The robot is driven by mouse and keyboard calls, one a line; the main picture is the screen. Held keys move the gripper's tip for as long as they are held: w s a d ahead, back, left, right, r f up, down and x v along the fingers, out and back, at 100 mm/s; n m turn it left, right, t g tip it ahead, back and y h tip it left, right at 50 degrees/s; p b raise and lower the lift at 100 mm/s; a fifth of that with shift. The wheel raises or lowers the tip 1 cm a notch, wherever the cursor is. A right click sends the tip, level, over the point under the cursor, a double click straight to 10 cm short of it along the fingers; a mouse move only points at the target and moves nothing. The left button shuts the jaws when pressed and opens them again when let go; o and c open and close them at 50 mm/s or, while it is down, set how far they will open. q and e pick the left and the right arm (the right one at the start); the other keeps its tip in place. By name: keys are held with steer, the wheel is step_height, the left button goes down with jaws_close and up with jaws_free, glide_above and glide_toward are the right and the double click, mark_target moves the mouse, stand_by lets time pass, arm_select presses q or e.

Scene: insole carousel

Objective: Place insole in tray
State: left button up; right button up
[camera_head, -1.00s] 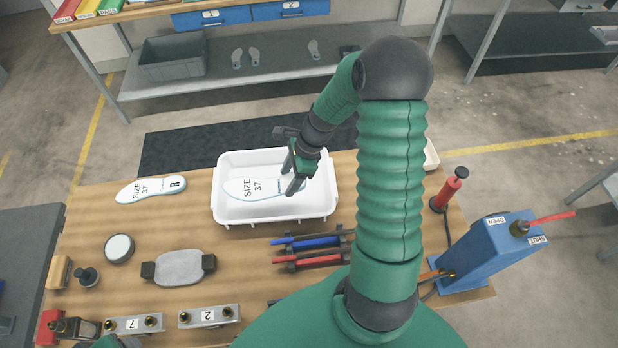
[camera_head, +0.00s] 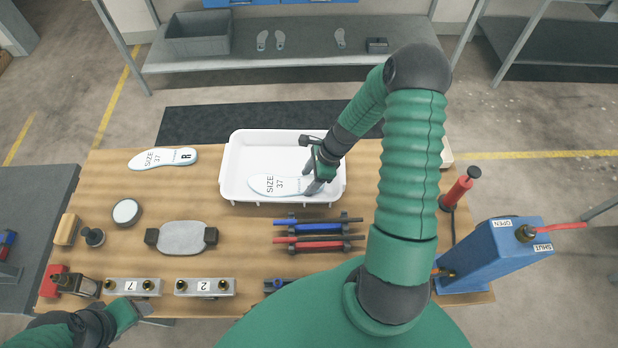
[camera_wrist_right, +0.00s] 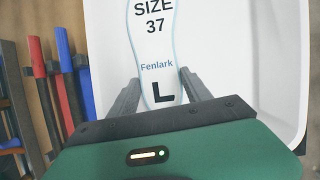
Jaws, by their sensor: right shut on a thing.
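The white insole marked SIZE 37 (camera_head: 268,184) is over the white tray (camera_head: 232,160), near its front wall. In the right wrist view the insole (camera_wrist_right: 150,45) shows the word Fenlark and a black L. My right gripper (camera_head: 310,182) is shut on the heel end of this insole, with one finger along each side in the wrist view (camera_wrist_right: 160,88). I cannot tell whether the insole touches the tray floor. A second insole marked R (camera_head: 165,159) lies on the table left of the tray. My left gripper (camera_head: 138,312) is at the bottom left, its jaws unclear.
Red and blue bar tools (camera_head: 318,232) lie in front of the tray. A grey pad (camera_head: 182,238), a round tin (camera_head: 127,212) and numbered blocks (camera_head: 205,287) stand on the wooden table. A blue box with a red lever (camera_head: 497,250) is at the right. A shelf stands behind.

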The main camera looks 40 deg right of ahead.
steer(key=shift+a, duration=0.3)
steer(key=o, duration=1.3)
steer(key=shift+w, duration=0.1)
arm_select(q)
steer(key=shift+w+a+f, duration=0.1)
steer(key=shift+a+f, duration=0.05)
steer(key=shift+a, duration=0.3)
arm_select(e)
steer(key=shift+o, duration=0.2)
arm_select(q)
steer(key=shift+d, duration=0.15)
arm_select(e)
steer(key=shift+d, duration=0.1)
